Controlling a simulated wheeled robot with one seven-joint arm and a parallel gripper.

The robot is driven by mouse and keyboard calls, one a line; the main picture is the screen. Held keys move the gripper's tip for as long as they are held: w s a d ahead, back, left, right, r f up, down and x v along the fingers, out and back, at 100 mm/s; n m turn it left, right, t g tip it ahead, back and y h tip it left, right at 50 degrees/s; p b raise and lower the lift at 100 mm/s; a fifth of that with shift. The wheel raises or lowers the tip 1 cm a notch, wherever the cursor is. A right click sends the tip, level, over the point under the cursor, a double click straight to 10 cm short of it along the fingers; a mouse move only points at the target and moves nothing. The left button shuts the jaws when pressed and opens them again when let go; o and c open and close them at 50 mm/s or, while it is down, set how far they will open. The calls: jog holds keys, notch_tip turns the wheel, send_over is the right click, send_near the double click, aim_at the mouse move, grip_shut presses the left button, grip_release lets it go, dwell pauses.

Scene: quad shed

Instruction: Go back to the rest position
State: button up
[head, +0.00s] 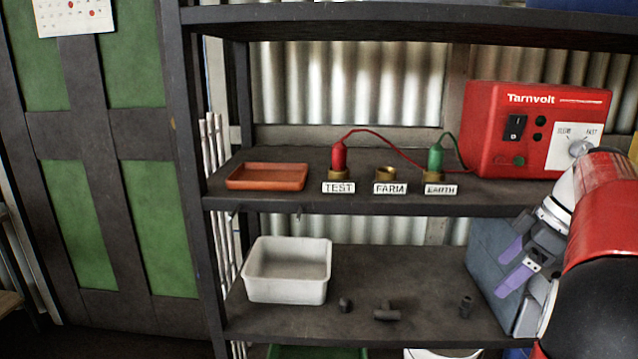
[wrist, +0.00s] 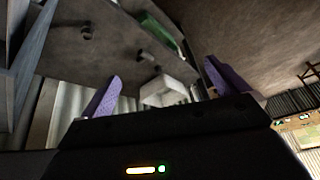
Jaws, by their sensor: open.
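My gripper (head: 514,262) is at the right of the head view, in front of the lower shelf's right end, with its two purple fingers apart and nothing between them. In the wrist view my gripper (wrist: 163,88) also shows open and empty, with the white tub and shelf beyond it. My arm is folded at the right edge of the head view and hides part of the shelving there.
The upper shelf (head: 300,205) holds an orange tray (head: 267,177), red plug (head: 339,156), green plug (head: 435,158) and red Tarnvolt box (head: 490,130). The lower shelf (head: 430,262) holds a white tub (head: 288,272), small dark fittings (head: 387,313) and a grey box (head: 490,262).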

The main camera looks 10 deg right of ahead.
jog(key=s+a+f+m+h, duration=0.2)
jog(key=s+a+f+m, duration=0.15)
jog(key=a, duration=0.75)
jog(key=s+a+f+m+h, duration=0.2)
jog(key=s+a+m, duration=0.15)
jog(key=a, duration=0.75)
jog(key=s+a+f+m+t, duration=0.2)
jog(key=s+a+f, duration=0.2)
jog(key=s+f, duration=0.1)
jog(key=shift+s+a+t, duration=0.15)
jog(key=shift+t, duration=0.15)
